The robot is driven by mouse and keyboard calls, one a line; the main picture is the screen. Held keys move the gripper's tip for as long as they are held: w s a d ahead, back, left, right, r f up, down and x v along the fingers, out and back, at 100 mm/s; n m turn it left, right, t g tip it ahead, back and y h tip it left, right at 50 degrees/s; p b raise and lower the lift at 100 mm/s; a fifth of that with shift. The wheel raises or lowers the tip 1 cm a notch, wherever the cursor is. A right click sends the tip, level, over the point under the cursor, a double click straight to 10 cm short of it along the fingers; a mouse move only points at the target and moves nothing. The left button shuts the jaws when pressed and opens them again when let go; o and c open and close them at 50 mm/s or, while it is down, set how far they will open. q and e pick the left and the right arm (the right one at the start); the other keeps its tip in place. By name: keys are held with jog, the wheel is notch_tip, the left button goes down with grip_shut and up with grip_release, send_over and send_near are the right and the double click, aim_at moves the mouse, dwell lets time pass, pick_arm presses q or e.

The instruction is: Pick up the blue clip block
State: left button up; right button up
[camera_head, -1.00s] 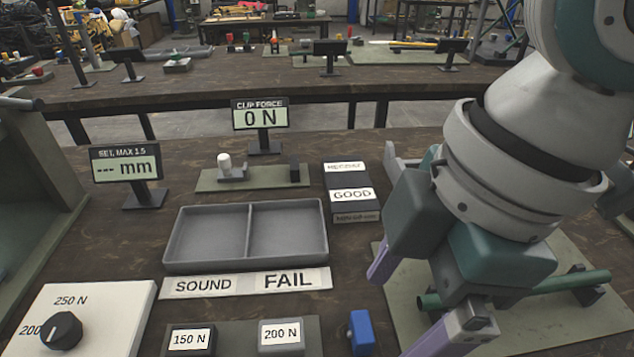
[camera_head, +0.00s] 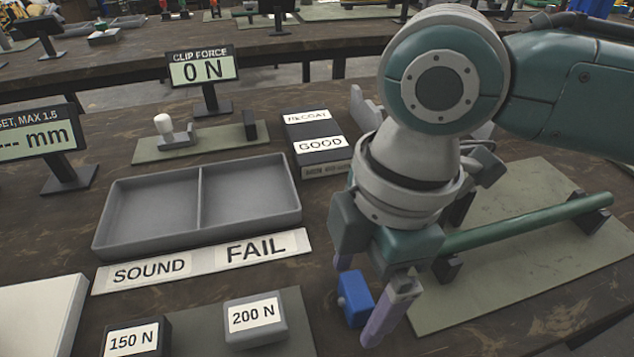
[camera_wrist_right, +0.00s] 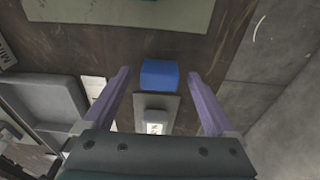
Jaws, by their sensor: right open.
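The blue clip block (camera_head: 354,297) sits on the dark table, right of the grey 200 N block. My right gripper (camera_head: 362,305) is open just above it, with its purple fingers on either side of the block in the head view, partly covering it. In the right wrist view the block (camera_wrist_right: 160,75) shows between and beyond the two spread fingertips (camera_wrist_right: 162,78); I see no contact. My left gripper does not show.
The 200 N block (camera_head: 254,320) and 150 N block (camera_head: 138,340) stand to the left. A grey two-part tray (camera_head: 200,198) lies behind the SOUND and FAIL labels (camera_head: 205,262). A green rod (camera_head: 520,224) rests on supports over a green mat (camera_head: 540,285) at right.

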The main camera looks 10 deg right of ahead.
jog(key=shift+f, duration=0.55)
jog(key=c, duration=1.4)
jog(key=shift+r, duration=0.1)
